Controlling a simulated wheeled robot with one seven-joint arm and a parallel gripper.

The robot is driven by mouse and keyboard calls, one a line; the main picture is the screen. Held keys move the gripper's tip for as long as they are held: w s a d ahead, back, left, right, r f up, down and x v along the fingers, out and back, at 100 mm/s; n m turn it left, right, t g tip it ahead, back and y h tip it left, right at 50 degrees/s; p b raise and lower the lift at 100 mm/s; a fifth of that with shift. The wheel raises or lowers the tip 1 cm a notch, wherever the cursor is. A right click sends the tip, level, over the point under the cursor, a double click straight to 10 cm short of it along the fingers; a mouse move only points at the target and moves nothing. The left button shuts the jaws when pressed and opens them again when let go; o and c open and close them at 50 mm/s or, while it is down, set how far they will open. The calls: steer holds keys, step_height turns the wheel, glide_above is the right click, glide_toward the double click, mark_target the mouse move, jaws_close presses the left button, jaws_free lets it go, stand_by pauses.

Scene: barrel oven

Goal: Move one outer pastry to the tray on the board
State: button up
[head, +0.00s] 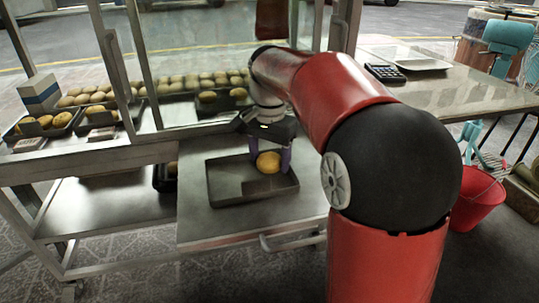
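A round golden pastry (268,162) is at the right rear part of a dark rectangular tray (228,191). The tray lies on a grey metal board (215,226) in front of the glass case. My gripper (270,158) points down into the tray, with its purple fingers on either side of the pastry. I cannot tell whether the fingers touch the pastry or stand a little apart from it. More pastries (208,97) sit on dark trays and in rows inside the case behind.
The glass case (185,60) with its metal frame stands behind and to the left of the board. A worktop (450,90) at the right holds a calculator (385,73) and a pale tray (422,64). A red bucket (478,200) stands at the right.

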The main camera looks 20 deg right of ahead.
mark_target(270, 157)
step_height(270, 157, up, 12)
steer(key=p, duration=0.3)
steer(key=shift+r, duration=0.2)
stand_by(0.3)
steer(key=s+f+n+t+p, duration=0.2)
steer(key=s+f+n, duration=0.2)
steer(key=s, duration=0.7)
steer(key=s+f+n+t+p, duration=0.1)
steer(key=s+f+n+t, duration=0.2)
steer(key=s, duration=0.8)
step_height(270, 157, down, 3)
steer(key=shift+r+n+t+p, duration=0.1)
steer(key=shift+n+t+p, duration=0.25)
steer(key=shift+n, duration=0.65)
